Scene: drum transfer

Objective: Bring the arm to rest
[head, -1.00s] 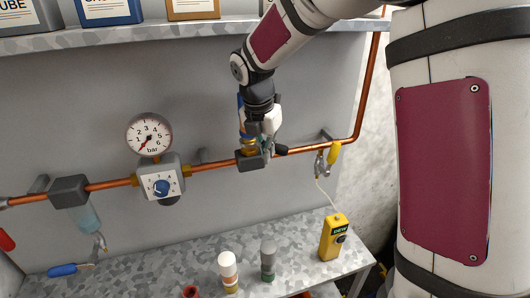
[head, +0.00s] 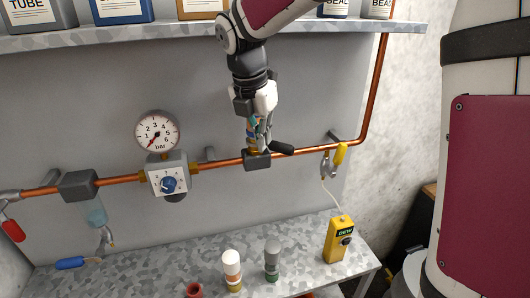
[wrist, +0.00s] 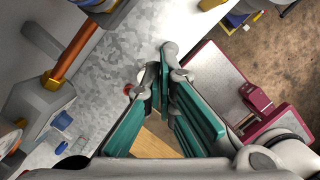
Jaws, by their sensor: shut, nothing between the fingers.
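My gripper (head: 261,138) points down in the head view, just above the dark block with a brass fitting (head: 257,161) on the copper pipe. In this view it overlaps a blue and yellow part above the block, and I cannot tell whether they touch. The wrist view shows its teal-padded fingers (wrist: 161,78) brought together at the tips with nothing held. My arm reaches down from the top of the head view, in front of the shelf.
The copper pipe (head: 222,163) runs along the wall with a pressure gauge (head: 157,133) and a dial box (head: 167,175). A shelf (head: 120,38) with boxes is above. The speckled bench (head: 190,255) carries bottles and a yellow meter (head: 339,239).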

